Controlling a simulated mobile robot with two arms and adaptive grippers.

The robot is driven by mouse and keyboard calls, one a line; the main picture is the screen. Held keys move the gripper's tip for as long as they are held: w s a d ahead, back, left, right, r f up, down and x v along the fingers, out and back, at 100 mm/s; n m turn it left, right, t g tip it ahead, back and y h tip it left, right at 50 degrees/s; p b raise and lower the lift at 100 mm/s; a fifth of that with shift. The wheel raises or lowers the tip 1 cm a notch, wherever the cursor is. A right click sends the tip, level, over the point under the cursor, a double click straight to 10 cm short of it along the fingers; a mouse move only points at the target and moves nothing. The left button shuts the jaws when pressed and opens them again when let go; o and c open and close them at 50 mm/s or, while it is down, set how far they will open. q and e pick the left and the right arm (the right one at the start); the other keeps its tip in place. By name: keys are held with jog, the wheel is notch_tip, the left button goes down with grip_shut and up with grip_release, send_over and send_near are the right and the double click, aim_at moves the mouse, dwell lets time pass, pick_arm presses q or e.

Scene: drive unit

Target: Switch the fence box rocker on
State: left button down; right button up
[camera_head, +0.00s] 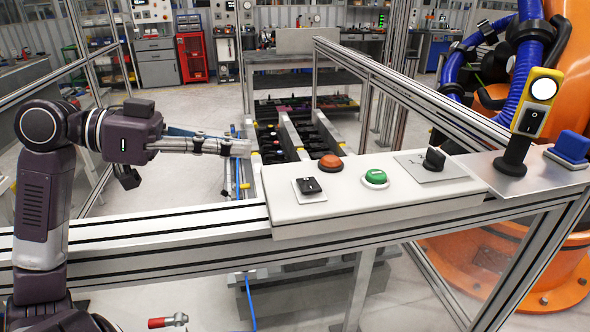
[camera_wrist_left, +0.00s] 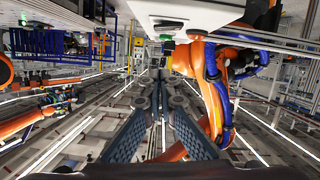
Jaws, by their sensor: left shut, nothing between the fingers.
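A white control box (camera_head: 284,221) sits on the fence rail. On its top, from left to right, are a black rocker-like switch (camera_head: 309,186) on a pale plate, an orange-red button, a green button and a black knob. A yellow box (camera_head: 545,87) on a black stand to the right has a lit white lamp and another black rocker (camera_head: 531,121). I cannot tell either rocker's position. My left gripper (camera_head: 243,147) is shut and empty, behind and left of the white box, apart from the switches. Its fingers (camera_wrist_left: 160,75) also show in the left wrist view. My right gripper is out of view.
The aluminium fence rail (camera_head: 150,218) runs across the front, with a slanting rail and posts (camera_head: 400,88) at the right. A blue block (camera_head: 571,147) stands beside the yellow box. An orange robot (camera_head: 562,60) with blue hoses is behind. Conveyor-like rails (camera_head: 290,135) lie beyond the box.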

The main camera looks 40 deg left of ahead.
pick_arm(q)
jog(key=p, duration=0.4)
send_over(298, 196)
jog(key=shift+w+a+f, duration=0.1)
jog(key=shift+w+f, duration=0.05)
jog(key=shift+f, duration=0.4)
jog(key=shift+w+a+f, duration=0.1)
jog(key=shift+f, duration=0.45)
jog(key=f, duration=0.3)
jog(key=shift+s, duration=0.2)
jog(key=shift+s+d+f, duration=0.15)
jog(key=shift+f, duration=0.45)
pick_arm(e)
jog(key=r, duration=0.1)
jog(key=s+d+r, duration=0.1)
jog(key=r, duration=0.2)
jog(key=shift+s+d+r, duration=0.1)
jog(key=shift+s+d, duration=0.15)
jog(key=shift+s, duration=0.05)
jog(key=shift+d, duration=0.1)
